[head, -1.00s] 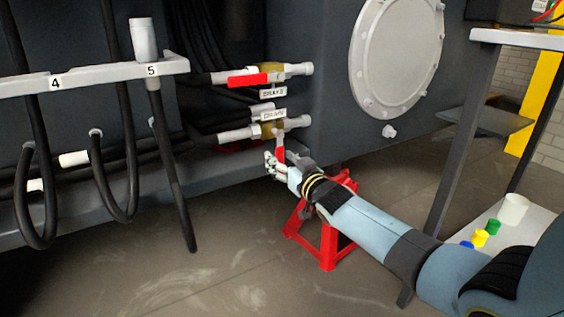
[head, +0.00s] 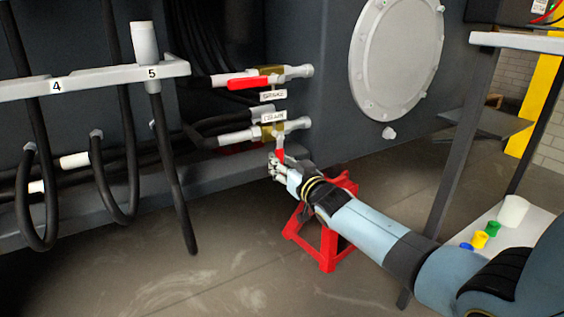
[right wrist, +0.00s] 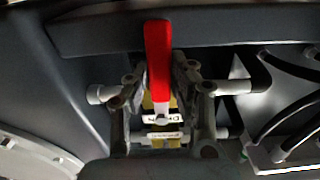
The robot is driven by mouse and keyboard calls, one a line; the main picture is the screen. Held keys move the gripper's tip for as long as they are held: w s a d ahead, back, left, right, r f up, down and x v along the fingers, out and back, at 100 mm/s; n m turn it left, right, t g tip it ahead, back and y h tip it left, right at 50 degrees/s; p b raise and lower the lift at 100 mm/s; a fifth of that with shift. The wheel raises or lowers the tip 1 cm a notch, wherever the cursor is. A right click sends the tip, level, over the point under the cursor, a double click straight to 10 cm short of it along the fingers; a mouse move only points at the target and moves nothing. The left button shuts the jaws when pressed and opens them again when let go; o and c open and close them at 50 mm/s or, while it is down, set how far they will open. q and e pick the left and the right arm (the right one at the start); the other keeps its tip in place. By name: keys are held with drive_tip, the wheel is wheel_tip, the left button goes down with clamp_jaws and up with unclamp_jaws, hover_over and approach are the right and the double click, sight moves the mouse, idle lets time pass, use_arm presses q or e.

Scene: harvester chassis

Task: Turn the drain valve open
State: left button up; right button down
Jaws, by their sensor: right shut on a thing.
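The drain valve (head: 272,131) has a brass body on a pale pipe low on the chassis, with a label tag above it. Its red lever (head: 281,155) points down, across the pipe. My right gripper (head: 276,163) is at the lower part of this lever, with its fingers partly hiding the end. In the right wrist view the red lever (right wrist: 158,55) stands between the two fingers of my right gripper (right wrist: 162,78), which is shut on it. The left gripper is not in view.
The brake valve (head: 270,77) sits just above, its red lever lying along the pipe. A red stand (head: 325,250) is under my right forearm. Black hoses (head: 130,150) hang at the left from a numbered rail (head: 100,78). A cart (head: 515,225) with small coloured caps stands at the right.

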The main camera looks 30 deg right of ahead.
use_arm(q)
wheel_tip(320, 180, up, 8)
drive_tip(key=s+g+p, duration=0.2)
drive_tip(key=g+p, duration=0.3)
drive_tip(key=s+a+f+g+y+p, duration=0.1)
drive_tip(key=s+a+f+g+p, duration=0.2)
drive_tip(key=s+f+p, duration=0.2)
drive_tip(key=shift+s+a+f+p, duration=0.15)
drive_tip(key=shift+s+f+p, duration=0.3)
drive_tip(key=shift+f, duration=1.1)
use_arm(e)
drive_tip(key=shift+s+a+r+m, duration=0.1)
drive_tip(key=shift+a+r+m, duration=0.95)
drive_tip(key=shift+m, duration=1.9)
drive_tip(key=shift+a+r+m, duration=1.05)
drive_tip(key=shift+m, duration=1.85)
drive_tip(key=shift+s+a+r+m, duration=0.1)
drive_tip(key=shift+a+r+m, duration=0.95)
drive_tip(key=shift+m, duration=1.9)
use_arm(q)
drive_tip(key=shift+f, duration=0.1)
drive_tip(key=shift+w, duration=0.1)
use_arm(e)
drive_tip(key=c, duration=1.1)
unclamp_jaws()
drive_tip(key=shift+r, duration=0.1)
drive_tip(key=shift+c, duration=0.2)
